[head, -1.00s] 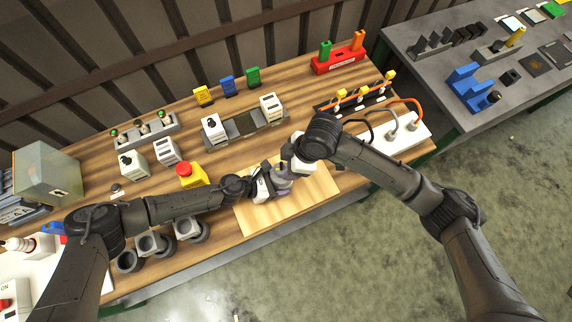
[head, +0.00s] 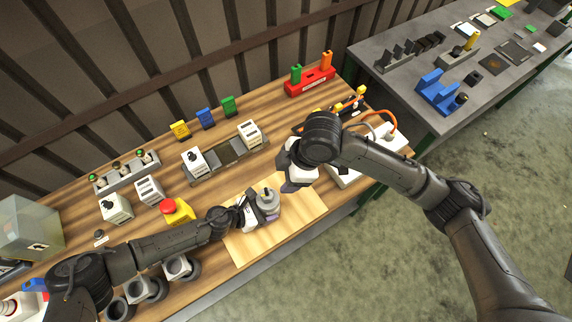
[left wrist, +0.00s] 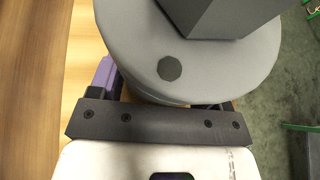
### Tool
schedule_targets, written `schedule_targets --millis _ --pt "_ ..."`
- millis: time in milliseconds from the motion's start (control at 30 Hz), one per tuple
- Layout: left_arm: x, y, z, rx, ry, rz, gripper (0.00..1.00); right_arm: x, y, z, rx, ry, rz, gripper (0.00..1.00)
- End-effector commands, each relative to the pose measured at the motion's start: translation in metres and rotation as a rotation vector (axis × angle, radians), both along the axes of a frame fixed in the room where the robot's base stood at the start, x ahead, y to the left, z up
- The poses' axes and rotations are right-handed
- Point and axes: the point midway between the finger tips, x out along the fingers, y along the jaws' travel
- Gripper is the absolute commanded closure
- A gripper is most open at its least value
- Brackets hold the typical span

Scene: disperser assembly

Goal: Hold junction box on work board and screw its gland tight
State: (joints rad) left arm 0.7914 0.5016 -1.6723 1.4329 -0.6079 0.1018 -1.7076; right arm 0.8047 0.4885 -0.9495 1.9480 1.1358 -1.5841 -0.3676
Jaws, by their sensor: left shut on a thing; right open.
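The grey round junction box (head: 266,203) stands on the pale wooden work board (head: 290,228), with a darker gland part on its top. My left gripper (head: 256,208) is shut on the junction box from its left side. The left wrist view shows the round grey box (left wrist: 200,62) close up between the fingers, with a dark block on top. My right gripper (head: 290,184) is open and apart from the box, above and to the right of it. Its fingertips are partly hidden by its own white body.
A red emergency button (head: 177,210) on a yellow base is left of the board. Several grey cups (head: 180,268) line the front edge. A white socket strip (head: 390,140) with cables lies right, behind my right arm. The board's front right is clear.

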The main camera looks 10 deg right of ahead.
Motion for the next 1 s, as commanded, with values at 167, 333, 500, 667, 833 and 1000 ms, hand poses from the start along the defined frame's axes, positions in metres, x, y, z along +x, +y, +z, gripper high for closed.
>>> schedule_targets --millis 167,333,500,667,833,1000 --pt "0.0 0.0 0.0 0.0 0.0 0.001 0.18 0.0 0.0 0.0 0.0 0.0 0.0 0.41" --pt "0.0 0.0 0.0 0.0 0.0 0.0 0.02 0.0 0.0 0.0 0.0 0.0 0.0 0.41" --pt "0.0 0.0 0.0 0.0 0.0 0.0 0.0 0.0 0.0 0.0 0.0 0.0 0.0 0.41" --pt "-0.001 0.004 0.002 0.001 -0.001 0.0 0.0 0.0 0.0 0.0 0.0 0.0 0.0 0.41" --pt "-0.007 0.024 0.013 0.002 -0.001 0.001 0.0 0.0 0.0 0.0 0.0 0.0 0.0 0.41" --pt "-0.015 0.051 0.029 0.001 -0.001 0.001 0.0 0.0 0.0 0.0 0.0 0.0 0.0 0.41"
